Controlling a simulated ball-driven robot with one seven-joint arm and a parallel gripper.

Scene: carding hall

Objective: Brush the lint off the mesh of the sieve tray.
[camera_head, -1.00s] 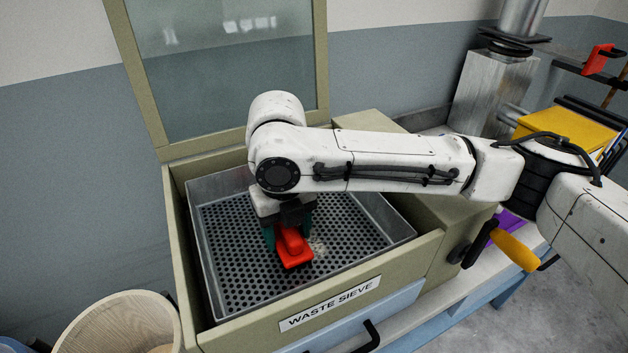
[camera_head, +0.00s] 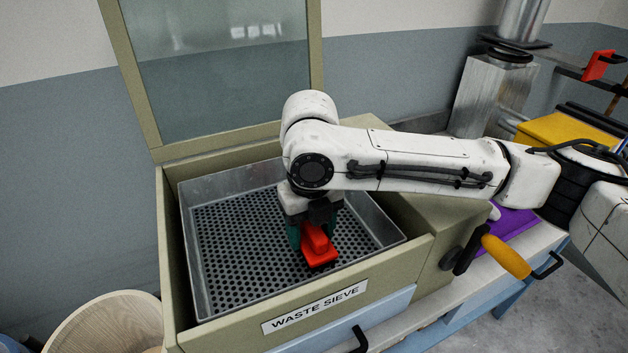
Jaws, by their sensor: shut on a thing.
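The sieve tray (camera_head: 222,282) is a grey metal tray with a dark perforated mesh floor, set inside the olive housing labelled WASTE SIEVE. My gripper (camera_head: 308,236) is over the right part of the mesh, its teal fingers shut on a red brush (camera_head: 317,248). The brush is low at the mesh; whether its bristles touch it is hidden. I see no clear lint on the visible mesh. The mesh under the brush and behind my arm is hidden.
A raised framed glass lid (camera_head: 220,70) stands behind the tray. A yellow-handled crank (camera_head: 506,256) sticks out at the right. A round wooden tub (camera_head: 110,325) stands at lower left. My arm reaches in from the right.

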